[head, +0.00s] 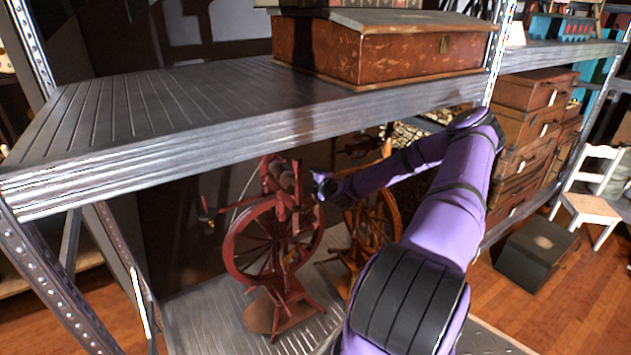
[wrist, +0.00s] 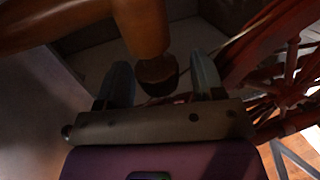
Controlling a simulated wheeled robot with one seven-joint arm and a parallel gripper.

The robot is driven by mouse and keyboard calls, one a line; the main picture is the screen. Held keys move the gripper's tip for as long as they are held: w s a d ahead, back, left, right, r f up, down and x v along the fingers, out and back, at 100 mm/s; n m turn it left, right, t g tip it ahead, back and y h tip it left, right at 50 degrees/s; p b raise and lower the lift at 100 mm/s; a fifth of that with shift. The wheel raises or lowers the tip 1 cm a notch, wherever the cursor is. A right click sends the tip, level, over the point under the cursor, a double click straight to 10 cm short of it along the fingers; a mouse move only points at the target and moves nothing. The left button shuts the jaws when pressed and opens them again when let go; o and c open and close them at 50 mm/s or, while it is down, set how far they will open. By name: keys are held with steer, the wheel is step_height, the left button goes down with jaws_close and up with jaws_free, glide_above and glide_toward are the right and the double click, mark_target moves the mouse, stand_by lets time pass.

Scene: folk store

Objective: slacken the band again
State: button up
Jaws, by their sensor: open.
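A red spinning wheel (head: 275,240) stands on the lower shelf, and a brown one (head: 372,225) stands to its right. My gripper (head: 318,183) is beside the red wheel's upper part; its fingers are hard to make out in the head view. In the wrist view my gripper (wrist: 161,80) is open, with one finger on each side of a dark, round-ended wooden knob (wrist: 158,72). The knob hangs below an orange-brown turned wooden part (wrist: 140,22). I cannot tell whether the fingers touch it. Red wheel spokes show at the right (wrist: 290,65). The band cannot be made out.
Stacked suitcases (head: 530,125), a white chair (head: 590,200) and a dark green chest (head: 537,252) are at the right. A metal upright (head: 55,275) stands at the left.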

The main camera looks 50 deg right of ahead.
steer(key=v, duration=1)
steer(key=shift+s, duration=0.4)
steer(key=shift+a, duration=0.1)
